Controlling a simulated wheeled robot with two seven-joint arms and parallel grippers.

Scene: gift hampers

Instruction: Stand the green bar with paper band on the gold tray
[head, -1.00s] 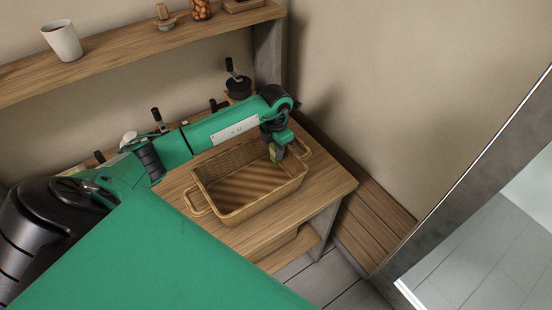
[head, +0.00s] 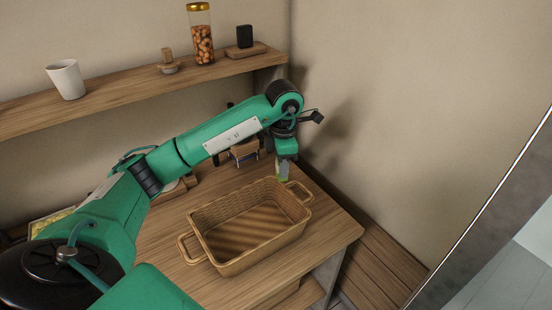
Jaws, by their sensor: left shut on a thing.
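My left gripper (head: 284,162) is shut on the green bar with paper band (head: 282,176), near the back right corner of the wicker basket. Only a small light green part of the bar shows below the fingers. It hangs beside the basket's right handle; I cannot tell whether it touches anything. The wicker basket (head: 221,262) stands on the wooden table and looks empty. I cannot make out the gold tray for sure in this view. My right gripper is not in view.
A wooden shelf (head: 120,98) above the table holds a white cup (head: 66,79), a jar of nuts (head: 201,40) and a small dark block (head: 245,36). My left arm hides part of the table's back. The table's front right (head: 335,228) is clear.

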